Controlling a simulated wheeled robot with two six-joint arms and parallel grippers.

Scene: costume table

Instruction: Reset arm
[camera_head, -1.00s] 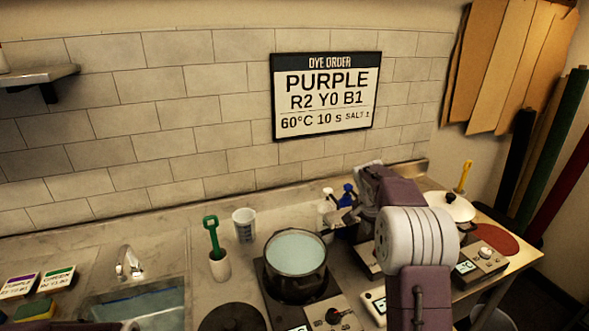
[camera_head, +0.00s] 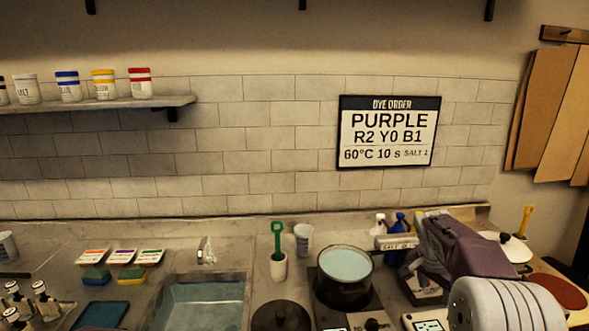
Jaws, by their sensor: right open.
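My right arm comes in from the bottom right. Its gripper (camera_head: 408,252) is open above the counter, right of the steel pot (camera_head: 344,292) of pale blue liquid. The fingertips are small and partly lost against the bottles and a label reading SALT behind them. I cannot tell whether they touch anything. I see nothing held. My left gripper is out of view.
A blue bottle (camera_head: 396,228) stands close behind the right gripper. A cup with a green-handled tool (camera_head: 278,266) and a sink (camera_head: 200,303) lie left of the pot. Labelled jars (camera_head: 103,85) stand on the upper left shelf. A white lidded pot (camera_head: 515,248) is at the right.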

